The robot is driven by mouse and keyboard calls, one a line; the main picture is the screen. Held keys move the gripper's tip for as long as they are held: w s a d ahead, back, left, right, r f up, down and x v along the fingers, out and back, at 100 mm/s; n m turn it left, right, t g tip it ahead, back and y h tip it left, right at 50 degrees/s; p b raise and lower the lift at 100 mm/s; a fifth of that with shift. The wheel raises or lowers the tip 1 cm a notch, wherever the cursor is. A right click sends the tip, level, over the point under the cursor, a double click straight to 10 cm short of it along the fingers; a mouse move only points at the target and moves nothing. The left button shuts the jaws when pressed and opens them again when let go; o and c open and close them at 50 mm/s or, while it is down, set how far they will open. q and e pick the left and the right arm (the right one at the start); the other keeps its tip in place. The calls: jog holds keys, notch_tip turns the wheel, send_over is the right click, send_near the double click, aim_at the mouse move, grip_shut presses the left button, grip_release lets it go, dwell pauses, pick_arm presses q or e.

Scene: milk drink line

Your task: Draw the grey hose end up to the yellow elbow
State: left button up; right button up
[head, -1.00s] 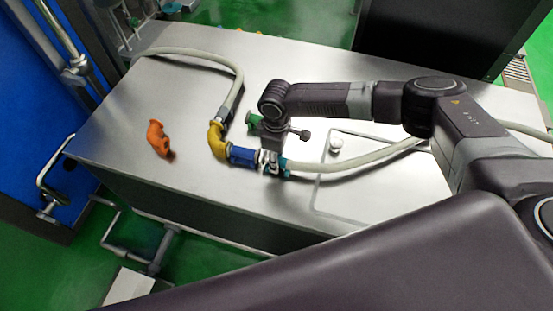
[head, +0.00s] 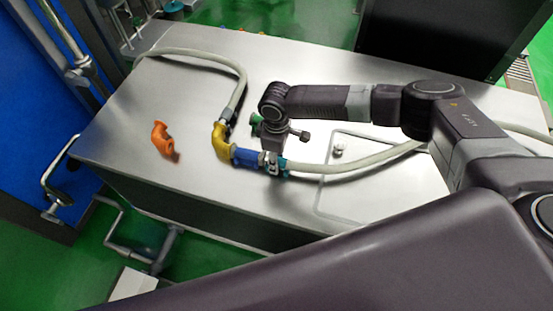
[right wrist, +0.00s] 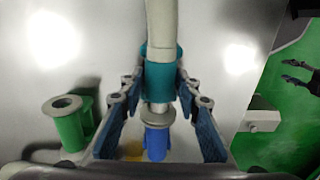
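The yellow elbow (head: 221,140) lies on the steel table with a blue fitting (head: 246,157) on its right end. A grey hose (head: 392,152) runs in from the right to a teal end collar (right wrist: 159,80). My right gripper (head: 272,163) is over this collar; in the right wrist view its fingers (right wrist: 159,88) lie against both sides of it. A bare metal stub (right wrist: 155,110) sticks out of the collar towards the blue fitting. The stub seems to meet the blue rim, but I cannot tell whether it is seated.
Another grey hose (head: 194,57) curves from the elbow's upper end to the back left. A green fitting (right wrist: 72,122) stands beside my right gripper. An orange piece (head: 162,139) lies to the left on clear table. A small white knob (head: 338,150) sits right of the gripper.

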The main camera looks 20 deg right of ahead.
jog(key=shift+o, duration=1.4)
jog(key=shift+r, duration=0.1)
notch_tip(320, 180, up, 12)
